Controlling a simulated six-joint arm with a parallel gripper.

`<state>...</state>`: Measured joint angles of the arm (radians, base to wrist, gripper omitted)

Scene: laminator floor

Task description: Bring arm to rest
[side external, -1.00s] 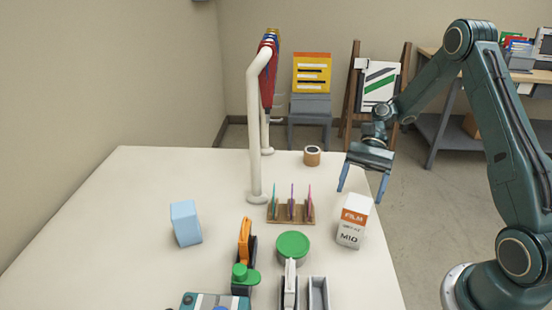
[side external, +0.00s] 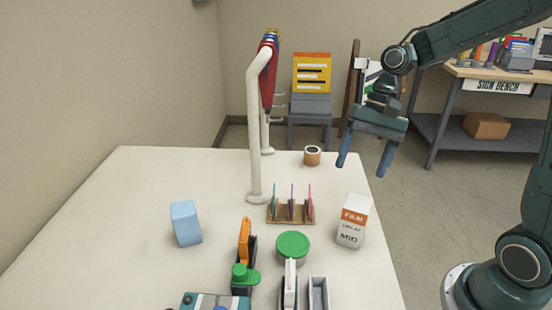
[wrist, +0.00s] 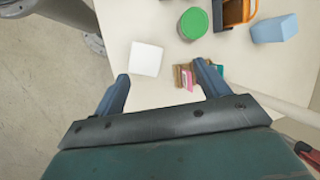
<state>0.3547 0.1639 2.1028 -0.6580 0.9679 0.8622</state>
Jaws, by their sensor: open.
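My gripper (side external: 364,166) is open and empty in the side view, fingers pointing down, raised above the table's right edge. In the wrist view its two fingers (wrist: 162,88) are spread wide with nothing held between them. The table (side external: 130,215) lies below and to the left of it. The white and orange film carton (side external: 352,222) stands upright on the table below the gripper; its white top (wrist: 146,59) shows beyond the fingertips in the wrist view.
A wooden rack (side external: 291,212) with thin upright pieces, a green-lidded tub (side external: 293,247), a light blue block (side external: 186,223) and a tape roll (side external: 312,156) stand on the table. A tall white pipe frame (side external: 254,130) rises from it. A sign bench (side external: 490,82) stands behind at right.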

